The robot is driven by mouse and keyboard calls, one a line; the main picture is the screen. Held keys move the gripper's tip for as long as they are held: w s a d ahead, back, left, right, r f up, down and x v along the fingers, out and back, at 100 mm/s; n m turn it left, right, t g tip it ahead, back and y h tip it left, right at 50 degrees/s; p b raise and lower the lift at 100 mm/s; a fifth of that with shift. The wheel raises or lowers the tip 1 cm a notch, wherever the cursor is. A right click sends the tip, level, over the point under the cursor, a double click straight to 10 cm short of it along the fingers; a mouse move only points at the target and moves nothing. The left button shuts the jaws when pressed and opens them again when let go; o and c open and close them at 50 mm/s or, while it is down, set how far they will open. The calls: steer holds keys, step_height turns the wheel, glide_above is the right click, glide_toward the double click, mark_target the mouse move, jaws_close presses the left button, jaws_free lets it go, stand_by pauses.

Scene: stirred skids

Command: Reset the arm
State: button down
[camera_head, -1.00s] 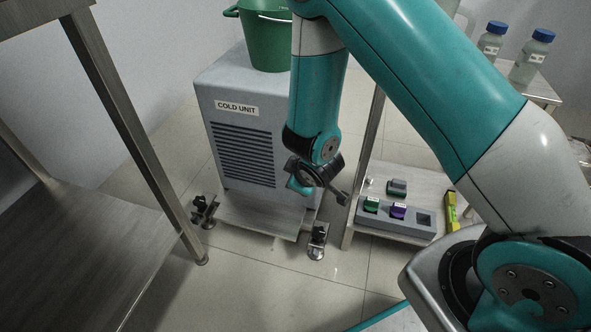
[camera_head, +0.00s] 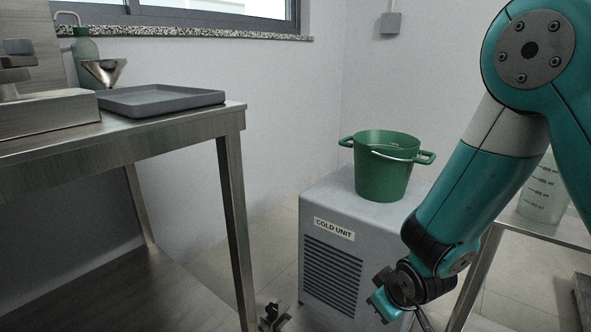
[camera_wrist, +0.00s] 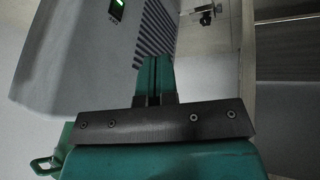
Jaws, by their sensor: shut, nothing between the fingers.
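My gripper (camera_head: 384,308) is at the lower right of the head view, in front of the cold unit (camera_head: 335,262), at the end of my folded teal arm. In the wrist view its two teal fingers (camera_wrist: 154,62) lie together with nothing between them. The grey cold unit, with its label and dark vents, also fills the upper left of the wrist view (camera_wrist: 75,50), where a small green display shows. A green bucket (camera_head: 383,175) with a handle stands upright on the cold unit.
A steel table (camera_head: 180,130) stands at the left with a grey tray (camera_head: 160,98), a funnel and a green bottle. A steel rack (camera_head: 560,228) with a clear graduated vessel (camera_head: 545,190) stands at the right. Floor shows between table and cold unit.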

steer(key=s+a+r+g+y+p, duration=0.1)
steer(key=s+a+r+g+y, duration=0.15)
steer(key=s+r, duration=0.8)
steer(key=s+a+r+g+y, duration=0.1)
steer(key=s+a+r+g, duration=0.15)
steer(key=s+r, duration=0.85)
step_height(320, 180, up, 39)
steer(key=p, duration=3.8)
steer(key=shift+w+d+f+g, duration=0.15)
steer(key=shift+w+d+g, duration=0.15)
steer(key=shift+d, duration=0.05)
steer(key=shift+d, duration=0.1)
